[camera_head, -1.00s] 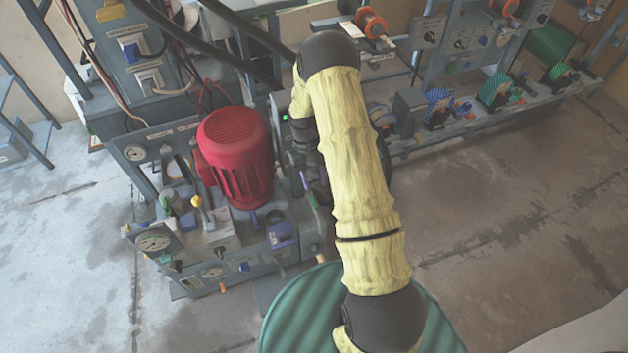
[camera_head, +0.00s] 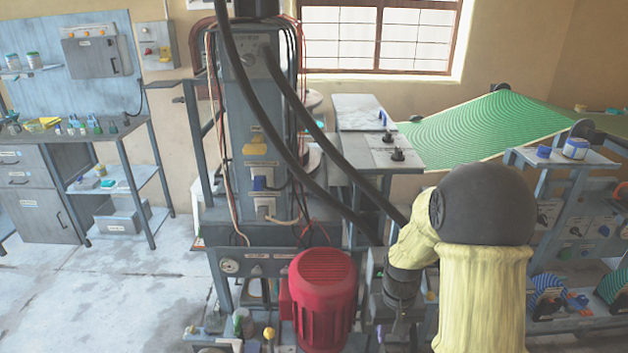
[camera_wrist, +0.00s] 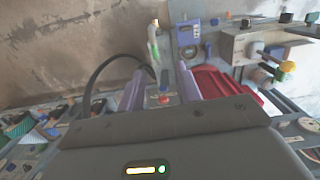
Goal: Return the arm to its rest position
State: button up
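My arm, in a pale yellow sleeve with a black joint cover, rises at the lower right of the head view and bends toward the press machine (camera_head: 240,125). My gripper (camera_wrist: 160,80) shows in the wrist view with its two purple fingers apart and nothing held between them. In the head view the fingers cannot be made out. The red motor (camera_head: 322,290) stands on the machine left of my arm, and part of it shows behind the right finger in the wrist view (camera_wrist: 218,84).
Black hoses (camera_head: 285,110) hang from the machine column close to my forearm. A green ribbed sheet (camera_head: 490,128) lies behind on the right. A shelf rack (camera_head: 565,185) stands right of my arm. A workbench (camera_head: 75,135) is far left, with open floor (camera_head: 130,285) before it.

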jog(key=s+a+r+t, duration=0.3)
jog(key=s+r, duration=0.5)
jog(key=s, duration=0.2)
notch_tip(320, 180, up, 17)
jog(key=p, duration=1.6)
jog(key=shift+d+p, duration=0.25)
jog(key=shift+p, duration=0.15)
jog(key=shift+s+f, duration=0.1)
jog(key=shift+f, duration=0.05)
